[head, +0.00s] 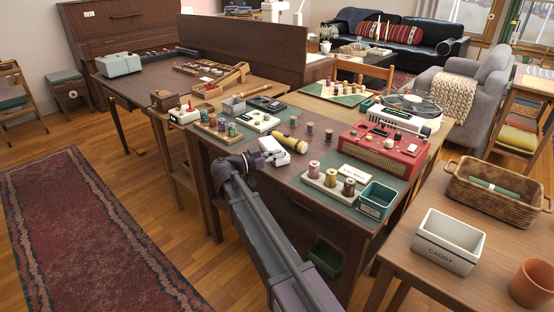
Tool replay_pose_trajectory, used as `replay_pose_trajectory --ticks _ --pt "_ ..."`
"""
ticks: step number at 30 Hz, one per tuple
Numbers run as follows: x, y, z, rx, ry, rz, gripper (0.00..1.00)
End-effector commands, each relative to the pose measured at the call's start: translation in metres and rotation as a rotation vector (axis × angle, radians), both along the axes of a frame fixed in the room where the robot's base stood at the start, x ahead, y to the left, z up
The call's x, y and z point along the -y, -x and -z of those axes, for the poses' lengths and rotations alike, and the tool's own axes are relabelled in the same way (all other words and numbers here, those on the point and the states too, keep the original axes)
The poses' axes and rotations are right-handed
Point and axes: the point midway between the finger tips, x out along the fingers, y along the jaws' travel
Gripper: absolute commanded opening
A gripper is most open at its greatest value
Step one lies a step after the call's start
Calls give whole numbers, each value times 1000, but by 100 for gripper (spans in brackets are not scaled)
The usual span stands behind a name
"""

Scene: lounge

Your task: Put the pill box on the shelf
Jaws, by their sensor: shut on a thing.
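My gripper (272,151) is low over the dark green mat on the middle table, at the end of my dark arm. It is shut on a small white thing (296,144) that looks like the pill box, though its details are too small to read. A yellow and black torch-like item (281,136) lies right beside it, partly hidden. My gripper hides part of the mat. A wooden shelf unit (536,82) with folded cloths stands at the right edge; I cannot tell whether it is the task's shelf.
A red radio (383,150), a spool rack (333,184) and a teal bin (377,200) crowd the right of the table. A spool tray (217,126) stands to the left. A white caddy (449,241) and wicker basket (497,193) sit on the near right table. The left floor is open.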

Motion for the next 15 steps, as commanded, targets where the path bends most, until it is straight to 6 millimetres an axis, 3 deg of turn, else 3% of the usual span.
replay_pose_trajectory --ticks 14,15 --pt "1 0 4 0 0 1 0" --pt "1 0 3 0 0 1 22"
